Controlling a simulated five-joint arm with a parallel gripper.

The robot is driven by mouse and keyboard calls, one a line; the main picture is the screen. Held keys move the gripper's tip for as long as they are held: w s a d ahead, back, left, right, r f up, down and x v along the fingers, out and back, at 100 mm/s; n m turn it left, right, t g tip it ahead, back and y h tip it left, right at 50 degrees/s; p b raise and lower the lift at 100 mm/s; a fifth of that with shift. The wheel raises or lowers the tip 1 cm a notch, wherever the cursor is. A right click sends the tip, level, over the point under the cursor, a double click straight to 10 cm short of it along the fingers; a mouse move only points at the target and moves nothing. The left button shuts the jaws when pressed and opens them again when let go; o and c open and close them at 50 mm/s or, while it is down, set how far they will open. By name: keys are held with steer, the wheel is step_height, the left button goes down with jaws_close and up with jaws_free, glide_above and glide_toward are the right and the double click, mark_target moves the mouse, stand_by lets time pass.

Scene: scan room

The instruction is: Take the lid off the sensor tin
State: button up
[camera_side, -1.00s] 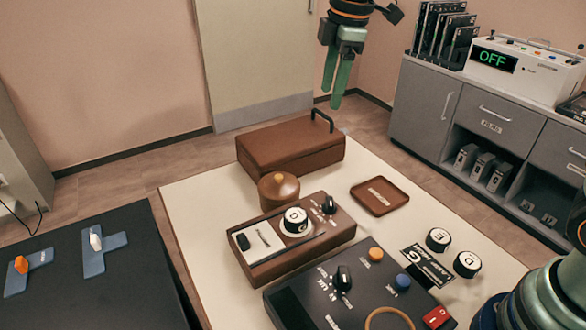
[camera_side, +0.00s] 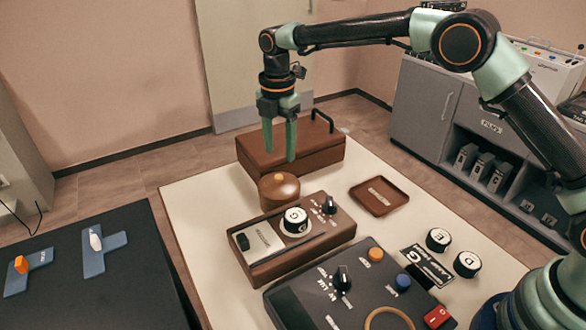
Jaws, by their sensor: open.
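The sensor tin appears to be the small round brown tin (camera_side: 270,200) on the pale table, beside the brown case. Its domed lid (camera_side: 286,188) is on it, with a small orange-yellow knob (camera_side: 279,177) at the top. My gripper (camera_side: 279,155) points straight down above the lid. Its two green fingers are apart with nothing between them. The fingertips look a little higher than the knob and clear of it, though the exact gap is hard to judge from this one view.
A brown case (camera_side: 322,155) with a dark handle stands behind the tin. A brown instrument box (camera_side: 290,262) with dials stands in front. A dark control panel (camera_side: 370,275) and two lettered knobs (camera_side: 438,240) are nearer.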

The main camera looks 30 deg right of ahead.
mark_target(279, 176)
steer(key=shift+s+a+f, duration=0.1)
steer(key=shift+f, duration=1.65)
steer(key=shift+a+f, duration=0.1)
steer(key=shift+f, duration=1.6)
jaws_close()
